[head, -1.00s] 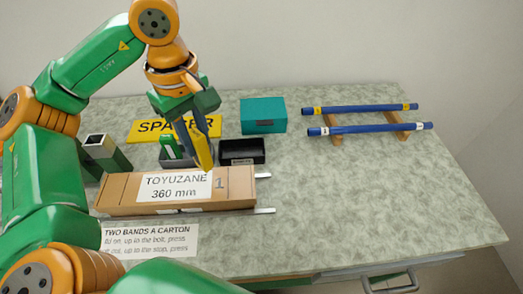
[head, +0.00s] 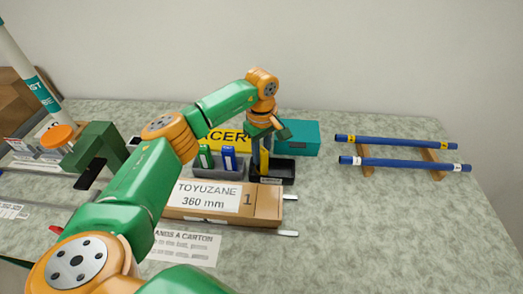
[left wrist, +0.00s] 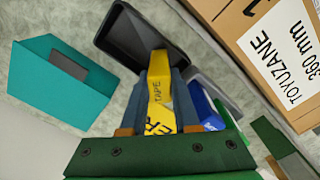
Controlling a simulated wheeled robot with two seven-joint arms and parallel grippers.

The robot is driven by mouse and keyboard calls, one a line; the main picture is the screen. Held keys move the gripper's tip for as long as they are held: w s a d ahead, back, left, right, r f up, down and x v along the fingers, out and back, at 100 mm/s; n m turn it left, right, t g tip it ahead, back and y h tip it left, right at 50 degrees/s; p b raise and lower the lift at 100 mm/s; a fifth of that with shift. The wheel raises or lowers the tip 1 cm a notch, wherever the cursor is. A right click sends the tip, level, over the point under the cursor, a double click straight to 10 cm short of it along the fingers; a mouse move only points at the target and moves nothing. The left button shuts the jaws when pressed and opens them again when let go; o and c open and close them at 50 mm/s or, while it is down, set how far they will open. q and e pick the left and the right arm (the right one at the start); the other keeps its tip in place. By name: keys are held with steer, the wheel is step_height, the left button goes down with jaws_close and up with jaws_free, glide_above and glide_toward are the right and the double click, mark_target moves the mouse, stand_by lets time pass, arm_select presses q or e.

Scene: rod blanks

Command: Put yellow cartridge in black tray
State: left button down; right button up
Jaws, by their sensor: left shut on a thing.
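My left gripper (head: 264,150) is shut on the yellow cartridge (head: 264,164), which points down at the left part of the black tray (head: 288,180). In the left wrist view the yellow cartridge (left wrist: 158,72) sits between the two fingers and bears the word TAPE. The black tray (left wrist: 118,38) shows there just past its end. I cannot tell whether the cartridge touches the tray floor. The tray looks otherwise empty. My right gripper is not in view.
A grey holder (head: 232,174) with a green and a blue cartridge stands left of the tray. A teal box (head: 298,137) is behind it, a carton (head: 262,205) in front. Blue rods (head: 405,163) lie on wooden rests at right. The right front of the table is clear.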

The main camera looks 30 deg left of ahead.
arm_select(q)
steer(key=shift+f, duration=0.15)
steer(key=c, duration=0.7)
jaws_free()
steer(key=shift+o, duration=0.2)
steer(key=shift+r, duration=0.25)
step_height(320, 180, up, 12)
steer(key=shift+b, duration=0.35)
